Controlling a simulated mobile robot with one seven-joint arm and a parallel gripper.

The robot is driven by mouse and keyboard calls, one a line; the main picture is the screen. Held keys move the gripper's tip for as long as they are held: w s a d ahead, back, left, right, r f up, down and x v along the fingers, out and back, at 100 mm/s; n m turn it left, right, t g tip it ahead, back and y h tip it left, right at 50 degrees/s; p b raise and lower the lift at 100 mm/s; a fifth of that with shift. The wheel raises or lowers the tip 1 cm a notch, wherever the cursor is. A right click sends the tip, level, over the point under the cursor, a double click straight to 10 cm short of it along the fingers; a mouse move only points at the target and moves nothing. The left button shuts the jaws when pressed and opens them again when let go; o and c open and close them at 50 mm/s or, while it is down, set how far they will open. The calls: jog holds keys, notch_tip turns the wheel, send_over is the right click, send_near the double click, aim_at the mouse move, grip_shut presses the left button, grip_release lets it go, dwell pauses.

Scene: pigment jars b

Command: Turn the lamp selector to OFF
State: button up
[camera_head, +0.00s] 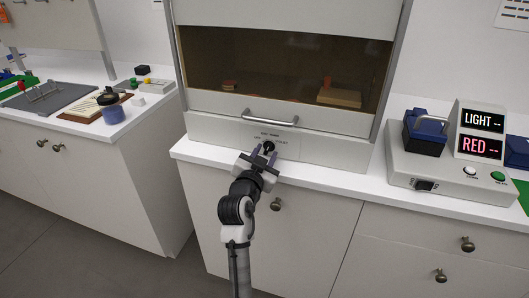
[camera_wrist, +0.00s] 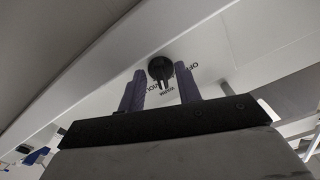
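The lamp selector (camera_head: 269,147) is a small black round knob on the white front panel below the cabinet's sash. In the wrist view the knob (camera_wrist: 161,69) has a pointer bar directed down toward one of the printed labels around it. My gripper (camera_head: 263,157) is just in front of the knob. In the wrist view its purple fingers (camera_wrist: 162,88) are spread apart, one on each side of the knob's pointer, with visible gaps.
The cabinet's glass sash has a metal bar handle (camera_head: 270,118) just above the knob. A device with LIGHT and RED displays (camera_head: 480,133) stands on the right counter.

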jog(key=shift+w, duration=0.1)
grip_shut()
dwell(0.4)
jog(key=n+p, duration=0.1)
jog(key=n, duration=0.2)
jog(key=shift+d+n, duration=0.1)
jog(key=shift+n, duration=0.3)
jog(key=n+p, duration=0.1)
jog(key=n, duration=0.3)
jog(key=shift+r+n+p, duration=0.1)
jog(key=shift+n+p, duration=0.2)
jog(key=shift+p, duration=0.05)
jog(key=n+p, duration=0.2)
jog(key=n, duration=0.1)
jog(key=shift+d+n, duration=0.1)
jog(key=shift+n, duration=0.2)
jog(key=shift+n+p, duration=1)
jog(key=shift+n, duration=0.9)
